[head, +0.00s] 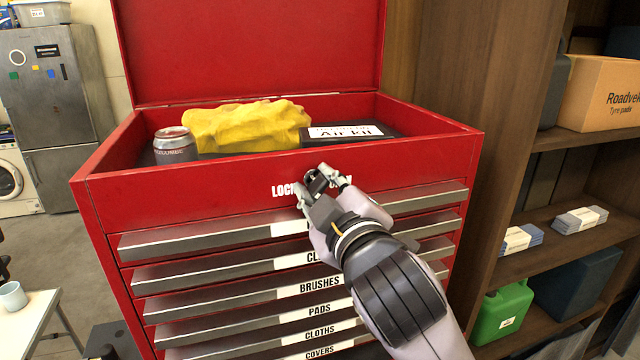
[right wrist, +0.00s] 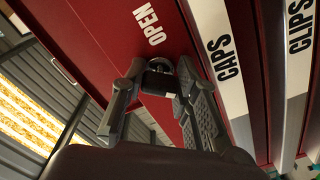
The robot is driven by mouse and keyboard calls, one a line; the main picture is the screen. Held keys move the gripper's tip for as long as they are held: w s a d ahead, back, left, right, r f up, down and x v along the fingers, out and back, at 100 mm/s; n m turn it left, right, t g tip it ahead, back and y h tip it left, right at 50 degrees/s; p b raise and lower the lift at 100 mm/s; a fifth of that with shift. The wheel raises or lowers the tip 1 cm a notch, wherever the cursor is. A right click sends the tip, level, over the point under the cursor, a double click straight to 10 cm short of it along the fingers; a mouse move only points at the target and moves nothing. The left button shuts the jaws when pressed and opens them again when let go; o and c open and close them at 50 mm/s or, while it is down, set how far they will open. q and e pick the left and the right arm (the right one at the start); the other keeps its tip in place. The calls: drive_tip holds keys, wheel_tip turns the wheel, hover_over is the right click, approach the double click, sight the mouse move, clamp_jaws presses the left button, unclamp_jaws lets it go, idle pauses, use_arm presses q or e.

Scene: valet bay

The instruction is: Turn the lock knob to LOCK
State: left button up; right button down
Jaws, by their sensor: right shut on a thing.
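The red tool chest (head: 110,190) stands in front of me with its lid up. The dark lock knob (right wrist: 160,78) is on the chest's upper front panel. My right gripper (head: 322,180) is shut on the knob, its two fingers on either side of it. In the head view, the white LOCK lettering (head: 282,190) is left of the gripper and partly covered. The OPEN lettering is mostly hidden there, but reads clearly beside the knob in the right wrist view (right wrist: 147,25). The knob's exact pointing direction is hard to tell. My left gripper is not in view.
The open top holds a can (head: 175,146), a yellow cloth (head: 250,126) and a dark box (head: 345,132). Labelled drawers with metal ledges (head: 200,240) project below the knob. A wooden shelf (head: 560,138) stands close on the right.

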drive_tip(key=shift+f+m, duration=0.1)
drive_tip(key=shift+m, duration=0.5)
drive_tip(key=c, duration=1.2)
unclamp_jaws()
drive_tip(key=shift+c, duration=0.2)
drive_tip(key=v, duration=0.7)
drive_tip(key=shift+s, duration=0.25)
